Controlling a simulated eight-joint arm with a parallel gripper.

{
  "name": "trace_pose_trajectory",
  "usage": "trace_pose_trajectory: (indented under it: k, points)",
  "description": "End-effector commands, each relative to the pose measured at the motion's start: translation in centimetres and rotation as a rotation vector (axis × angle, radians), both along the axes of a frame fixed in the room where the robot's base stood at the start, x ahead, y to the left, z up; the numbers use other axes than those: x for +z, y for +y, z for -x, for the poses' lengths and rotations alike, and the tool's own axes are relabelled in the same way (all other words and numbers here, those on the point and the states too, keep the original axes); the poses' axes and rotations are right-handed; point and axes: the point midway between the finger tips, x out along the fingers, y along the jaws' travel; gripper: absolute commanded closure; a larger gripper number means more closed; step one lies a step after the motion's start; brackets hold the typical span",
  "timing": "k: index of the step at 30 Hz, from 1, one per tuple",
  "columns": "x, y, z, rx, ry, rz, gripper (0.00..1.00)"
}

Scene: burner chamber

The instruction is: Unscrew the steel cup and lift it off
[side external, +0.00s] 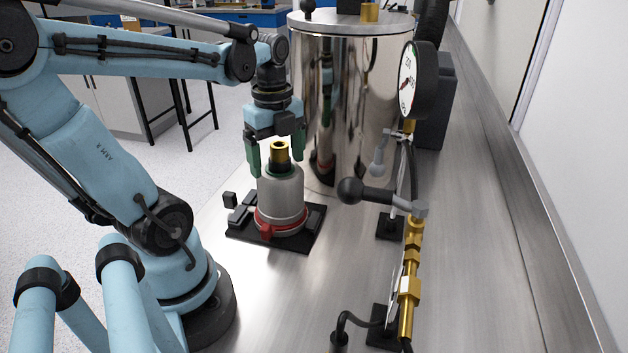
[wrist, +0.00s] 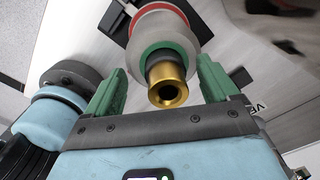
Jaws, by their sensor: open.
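The steel cup (side external: 281,195) stands upright on a black base plate (side external: 311,231), with a red ring (side external: 262,227) around its foot. A brass fitting (side external: 280,152) with a dark collar sticks up from its top. My gripper (side external: 275,160) points down above the cup, its green fingers apart on either side of the brass fitting. In the wrist view the open fingers (wrist: 160,92) flank the brass fitting (wrist: 167,85), with gaps on both sides. The grey cup (wrist: 163,35) with a green ring lies beyond it. The cup's threads are hidden.
A large shiny steel vessel (side external: 345,100) stands behind the cup. A dial gauge (side external: 407,80), a black-knobbed lever (side external: 352,190) and brass piping (side external: 410,285) stand to the right. The steel bench (side external: 300,300) is clear in front of the base plate.

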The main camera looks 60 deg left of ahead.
Motion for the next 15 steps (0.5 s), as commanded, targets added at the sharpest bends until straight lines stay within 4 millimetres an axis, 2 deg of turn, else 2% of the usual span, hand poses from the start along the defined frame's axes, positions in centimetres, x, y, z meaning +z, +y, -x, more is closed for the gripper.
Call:
trace_pose_trajectory:
  k: [9,15]
  points:
    - [0.0,-0.03,0.04,-0.402,0.001,0.0,0.12]
    - [0.0,-0.04,0.05,-0.57,0.0,-0.001,0.12]
